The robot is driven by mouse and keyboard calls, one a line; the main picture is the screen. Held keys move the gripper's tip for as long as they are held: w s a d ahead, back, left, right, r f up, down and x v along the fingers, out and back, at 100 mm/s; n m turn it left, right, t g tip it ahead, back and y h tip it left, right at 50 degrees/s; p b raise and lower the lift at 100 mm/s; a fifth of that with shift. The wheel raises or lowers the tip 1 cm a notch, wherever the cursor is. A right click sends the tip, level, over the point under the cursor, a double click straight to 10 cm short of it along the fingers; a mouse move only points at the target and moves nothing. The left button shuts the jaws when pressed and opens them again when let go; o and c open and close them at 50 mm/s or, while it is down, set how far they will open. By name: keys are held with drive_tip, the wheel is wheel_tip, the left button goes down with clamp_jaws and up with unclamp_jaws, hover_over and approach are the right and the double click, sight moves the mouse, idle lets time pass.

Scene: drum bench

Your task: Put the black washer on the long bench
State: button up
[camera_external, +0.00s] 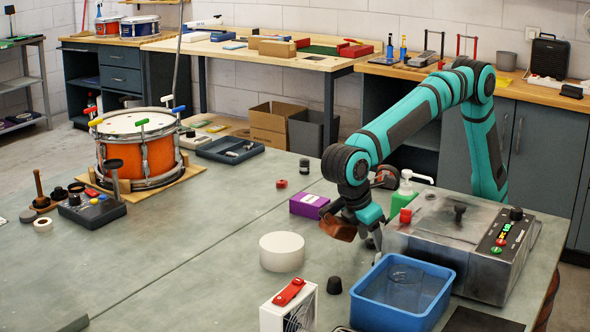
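I cannot pick out the black washer for certain; small dark discs (28,216) lie at the far left of the grey-green worktop (150,265), too small to tell as washers. A long wood-topped bench (165,46) stands along the back wall; the frame does not settle whether it is the one named. My gripper (372,241) points down low over the worktop, left of the grey metal machine (470,235). A brown object (339,228) shows right beside it. My wrist hides part of the fingers, so their opening and any held thing are unclear.
A blue bin (440,311), a black cone-shaped piece (334,285), a white round block (282,251) and a purple box (309,205) stand near my gripper. An orange drum (140,155) and a dark tray (248,156) are further left. The worktop's left middle is clear.

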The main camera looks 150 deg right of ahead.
drive_tip(key=shift+r, duration=0.1)
drive_tip(key=v, duration=1.2)
drive_tip(key=shift+r, duration=0.1)
